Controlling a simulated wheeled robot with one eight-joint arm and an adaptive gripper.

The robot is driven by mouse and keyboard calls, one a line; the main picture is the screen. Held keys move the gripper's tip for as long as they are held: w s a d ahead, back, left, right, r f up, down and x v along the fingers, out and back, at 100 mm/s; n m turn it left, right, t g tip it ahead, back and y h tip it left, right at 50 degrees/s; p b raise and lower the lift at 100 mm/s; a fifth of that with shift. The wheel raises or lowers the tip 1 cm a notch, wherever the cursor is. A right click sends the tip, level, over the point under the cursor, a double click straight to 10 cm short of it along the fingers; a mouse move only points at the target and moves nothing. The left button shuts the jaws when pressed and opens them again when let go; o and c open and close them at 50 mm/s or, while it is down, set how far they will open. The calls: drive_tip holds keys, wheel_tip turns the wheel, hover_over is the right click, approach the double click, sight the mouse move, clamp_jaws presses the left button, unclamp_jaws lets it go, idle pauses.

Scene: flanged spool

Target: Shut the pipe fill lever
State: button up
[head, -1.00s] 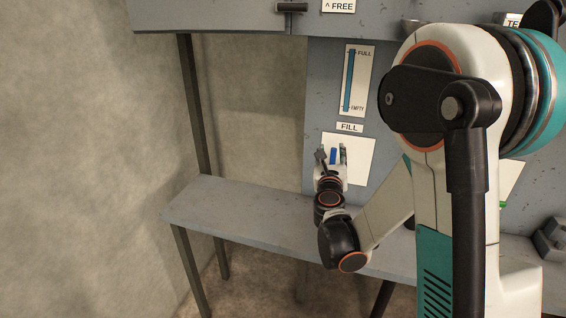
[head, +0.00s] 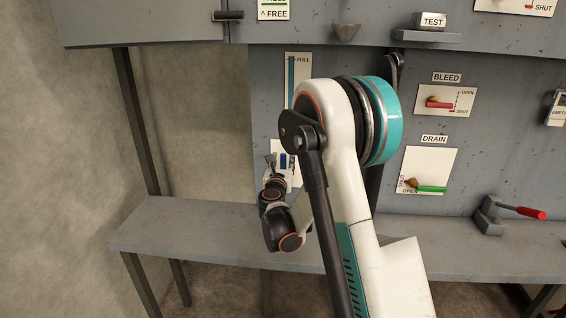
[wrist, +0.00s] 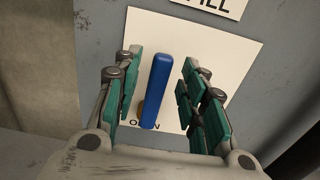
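The blue fill lever (wrist: 156,88) stands nearly upright in the wrist view, on a white plate (wrist: 228,50) with a partly covered OPEN mark at its lower end. My gripper (wrist: 162,60) is open, with its teal-padded fingers on both sides of the lever. A gap shows between the lever and each finger. In the head view my gripper (head: 281,160) is at the fill plate, and the lever (head: 283,161) shows as a small blue bar between the fingers. My arm hides part of the plate and the FILL sign there.
A shelf (head: 190,232) runs below the panel. To the right are a red bleed lever (head: 440,105), a green drain lever (head: 432,189) and a red-handled clamp (head: 490,215) on the shelf. A ledge with a TEST block (head: 432,22) juts out above.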

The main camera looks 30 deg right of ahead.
drive_tip(key=shift+x, duration=1.3)
drive_tip(key=shift+c, duration=0.5)
clamp_jaws()
